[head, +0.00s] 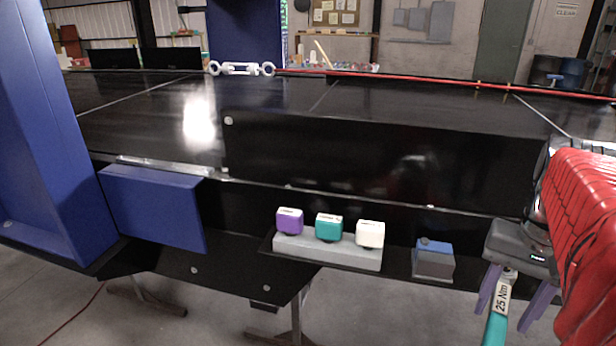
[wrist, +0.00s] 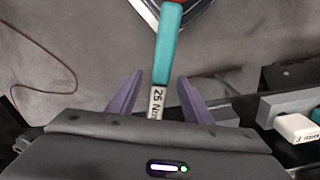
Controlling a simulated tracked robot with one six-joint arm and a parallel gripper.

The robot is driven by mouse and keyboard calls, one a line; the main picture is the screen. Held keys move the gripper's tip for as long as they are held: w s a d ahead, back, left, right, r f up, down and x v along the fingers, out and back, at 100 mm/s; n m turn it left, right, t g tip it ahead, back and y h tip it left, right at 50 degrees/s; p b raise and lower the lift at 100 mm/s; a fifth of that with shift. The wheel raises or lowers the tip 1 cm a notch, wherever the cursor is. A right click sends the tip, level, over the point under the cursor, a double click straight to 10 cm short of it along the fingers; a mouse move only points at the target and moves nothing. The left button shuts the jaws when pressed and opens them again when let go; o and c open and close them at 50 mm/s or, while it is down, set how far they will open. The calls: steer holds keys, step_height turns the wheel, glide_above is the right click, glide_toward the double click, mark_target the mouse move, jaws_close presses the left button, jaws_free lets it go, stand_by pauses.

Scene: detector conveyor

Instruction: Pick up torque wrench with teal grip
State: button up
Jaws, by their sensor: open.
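The torque wrench has a teal grip (wrist: 165,50) and a white label reading "25 Nm" (wrist: 157,102). In the head view its label (head: 502,291) and part of the teal grip (head: 495,330) show at the lower right, cut off by the frame edge. My gripper (wrist: 160,75) is open, its two purple fingers on either side of the wrench, with visible gaps to both. In the head view my gripper (head: 503,318) points down with the wrench between its fingers. The wrench's end near my palm is hidden.
A grey block (head: 325,251) on the conveyor's lower ledge carries purple (head: 289,221), teal (head: 328,228) and white (head: 370,234) pieces. A blue-and-grey box (head: 433,262) sits beside it, left of my gripper. The black conveyor (head: 380,150) stands behind.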

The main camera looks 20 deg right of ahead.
steer(key=shift+f, duration=0.4)
steer(key=shift+c, duration=0.3)
jaws_close()
stand_by(0.3)
